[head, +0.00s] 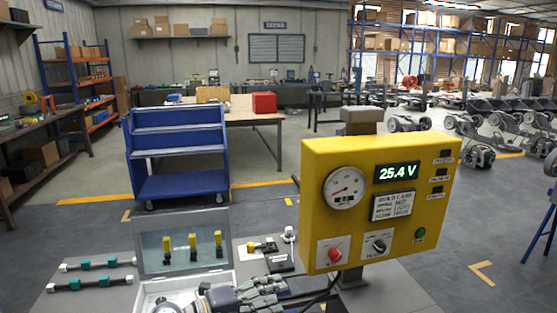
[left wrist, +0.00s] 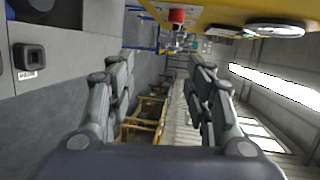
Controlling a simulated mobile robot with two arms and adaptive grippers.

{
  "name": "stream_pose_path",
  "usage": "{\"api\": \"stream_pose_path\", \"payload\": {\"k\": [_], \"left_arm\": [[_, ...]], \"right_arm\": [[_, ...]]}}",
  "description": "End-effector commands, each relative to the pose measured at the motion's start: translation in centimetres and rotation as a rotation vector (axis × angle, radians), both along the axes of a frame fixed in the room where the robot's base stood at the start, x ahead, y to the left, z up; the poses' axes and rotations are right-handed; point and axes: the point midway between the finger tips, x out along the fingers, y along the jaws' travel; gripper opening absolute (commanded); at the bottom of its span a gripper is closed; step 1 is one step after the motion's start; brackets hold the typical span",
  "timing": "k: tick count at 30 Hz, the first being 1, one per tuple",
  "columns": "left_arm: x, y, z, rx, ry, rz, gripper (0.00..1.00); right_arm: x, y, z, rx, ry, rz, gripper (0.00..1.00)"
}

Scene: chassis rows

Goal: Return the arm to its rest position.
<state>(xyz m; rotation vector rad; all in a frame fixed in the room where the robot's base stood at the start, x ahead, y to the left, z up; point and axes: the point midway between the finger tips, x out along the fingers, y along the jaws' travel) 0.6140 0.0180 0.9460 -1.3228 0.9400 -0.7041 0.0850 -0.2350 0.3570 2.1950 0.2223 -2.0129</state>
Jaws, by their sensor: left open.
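My left gripper (head: 275,291) is low in the head view, over the front of the grey workbench (head: 395,291), with its fingers pointing right, just left of the yellow test panel. In the left wrist view the left gripper (left wrist: 160,78) has its two fingers wide apart with nothing between them. My right gripper is in neither view.
The yellow test panel (head: 318,225) reads 25.4 V; it also shows in the left wrist view (left wrist: 225,12). An open case (head: 155,256) with yellow-handled tools stands left of my gripper. Dark rods (head: 92,284) lie farther left. A blue cart (head: 180,187) stands beyond the bench.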

Motion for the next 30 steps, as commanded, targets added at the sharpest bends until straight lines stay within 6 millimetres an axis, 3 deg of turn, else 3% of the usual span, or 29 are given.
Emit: {"api": "stream_pose_path", "payload": {"k": [2,6,11,14,17,21,25,30], "left_arm": [[-0.5,-0.6,2.5,-0.184,0.002,0.101,0.48],[-0.4,1.7,5.6,-0.46,0.048,0.332,0.48],[-0.8,7.2,5.3,-0.703,0.181,0.643,0.48],[-2.1,11.1,3.0,-0.805,0.307,0.851,0.48],[-4.4,14.6,-0.5,-0.867,0.462,1.058,0.48],[-9.9,18.2,-6.4,-0.887,0.721,1.329,0.48],[-16.4,19.7,-11.1,-0.841,0.968,1.523,0.48],[-23.6,19.8,-14.4,-0.747,1.216,1.668,0.48]], "right_arm": [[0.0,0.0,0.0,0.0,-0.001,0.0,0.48],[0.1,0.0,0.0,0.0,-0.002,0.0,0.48],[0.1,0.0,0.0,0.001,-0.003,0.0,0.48],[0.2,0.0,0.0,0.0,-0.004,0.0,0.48],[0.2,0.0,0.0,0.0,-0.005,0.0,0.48],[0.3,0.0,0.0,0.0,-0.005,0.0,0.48],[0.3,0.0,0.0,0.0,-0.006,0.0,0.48],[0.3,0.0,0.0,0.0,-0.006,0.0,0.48]]}}
